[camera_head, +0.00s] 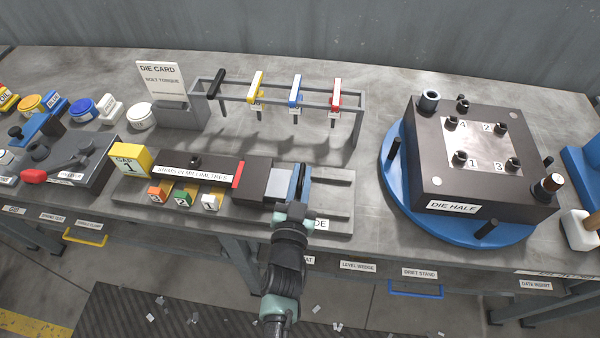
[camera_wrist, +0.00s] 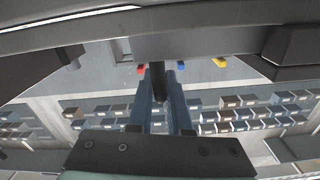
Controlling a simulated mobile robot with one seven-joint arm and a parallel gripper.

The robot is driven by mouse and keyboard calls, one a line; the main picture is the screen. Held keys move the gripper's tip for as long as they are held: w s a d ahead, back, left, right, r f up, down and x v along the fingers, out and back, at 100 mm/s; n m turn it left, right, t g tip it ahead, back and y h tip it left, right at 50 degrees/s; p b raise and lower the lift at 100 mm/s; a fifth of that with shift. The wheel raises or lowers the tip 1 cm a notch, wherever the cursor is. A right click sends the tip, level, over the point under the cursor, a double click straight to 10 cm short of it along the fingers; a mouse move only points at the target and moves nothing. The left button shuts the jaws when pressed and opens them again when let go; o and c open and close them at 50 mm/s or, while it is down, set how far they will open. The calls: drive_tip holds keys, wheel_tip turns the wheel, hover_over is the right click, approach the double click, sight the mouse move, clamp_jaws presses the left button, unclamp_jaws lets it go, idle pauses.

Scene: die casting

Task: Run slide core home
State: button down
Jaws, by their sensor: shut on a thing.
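The slide core appears to be the dark block (camera_head: 256,180) with a pale metal part (camera_head: 279,187) on its right side. It sits on a grey slotted base plate (camera_head: 335,195). A red strip (camera_head: 238,174) lies along its left edge, next to the dark bar labelled "SHIMS IN MILLIMETRES" (camera_head: 195,170). My gripper (camera_head: 300,180) is at the right end of the slide core. In the wrist view its fingers (camera_wrist: 161,95) are shut on a dark upright post (camera_wrist: 158,78). The post's link to the slide core is hidden.
A yellow "GAP 1" block (camera_head: 130,160) stands at the bar's left end. Orange (camera_head: 157,194), green (camera_head: 183,199) and white (camera_head: 211,202) shims sit in front. A rack (camera_head: 285,95) with coloured-handled tools stands behind. The die half (camera_head: 470,150) is right, on a blue turntable (camera_head: 392,190).

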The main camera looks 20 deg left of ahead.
drive_tip(key=shift+s+a+y, duration=0.15)
drive_tip(key=shift+a+y, duration=0.15)
drive_tip(key=shift+a, duration=0.15)
drive_tip(key=c, duration=0.9)
unclamp_jaws()
drive_tip(key=shift+d, duration=0.1)
drive_tip(key=shift+s+d+f, duration=0.15)
drive_tip(key=shift+s, duration=0.25)
drive_tip(key=b+v, duration=0.1)
drive_tip(key=v, duration=1.1)
drive_tip(key=shift+r, duration=0.25)
